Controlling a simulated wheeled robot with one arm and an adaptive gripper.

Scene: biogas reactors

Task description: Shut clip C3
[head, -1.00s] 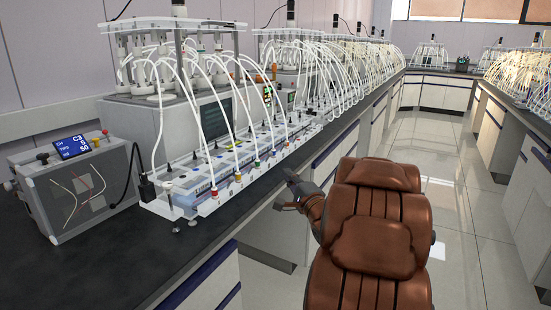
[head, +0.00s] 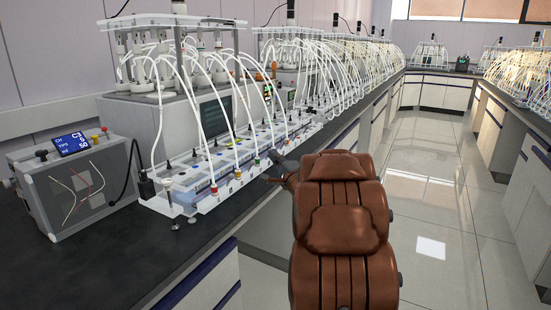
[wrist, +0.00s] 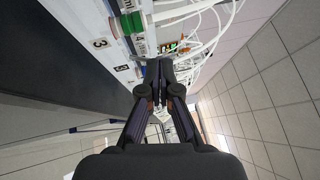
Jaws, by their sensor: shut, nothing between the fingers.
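The long white rail (head: 205,203) runs along the bench front, with coloured tube fittings on it and white tubes rising from them.
A grey box (head: 75,185) with a blue display reading C3 stands at the left. Glass-topped reactor units and many tubes (head: 310,75) line the bench behind. The dark bench front (head: 130,270) is bare at the left. The tiled aisle (head: 430,190) at the right is clear.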

